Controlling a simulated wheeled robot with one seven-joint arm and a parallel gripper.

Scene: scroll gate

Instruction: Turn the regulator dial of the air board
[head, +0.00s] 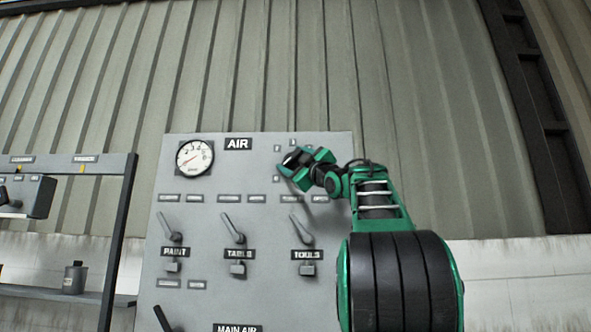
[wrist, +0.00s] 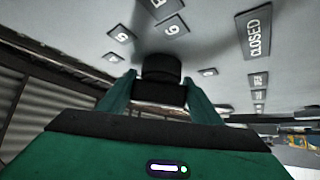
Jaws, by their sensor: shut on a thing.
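The grey air board (head: 180,240) stands ahead, with a round gauge (head: 195,157) at its upper left and the "AIR" label beside it. The black regulator dial (wrist: 162,70) shows in the wrist view between my gripper's two green fingers, with small number plates around it on the board. My gripper (head: 290,162) is at the board's upper right and is shut on the dial; it also shows in the wrist view (wrist: 155,92). In the head view my gripper hides the dial. The dial's pointer and exact setting cannot be made out.
Three lever valves, paint (head: 170,222), table (head: 233,228) and tools (head: 301,230), sit below the dial area. Another lever (head: 161,318) is at lower left by the "MAIN AIR" label. A dark-framed rack (head: 118,240) with a can (head: 75,278) stands left.

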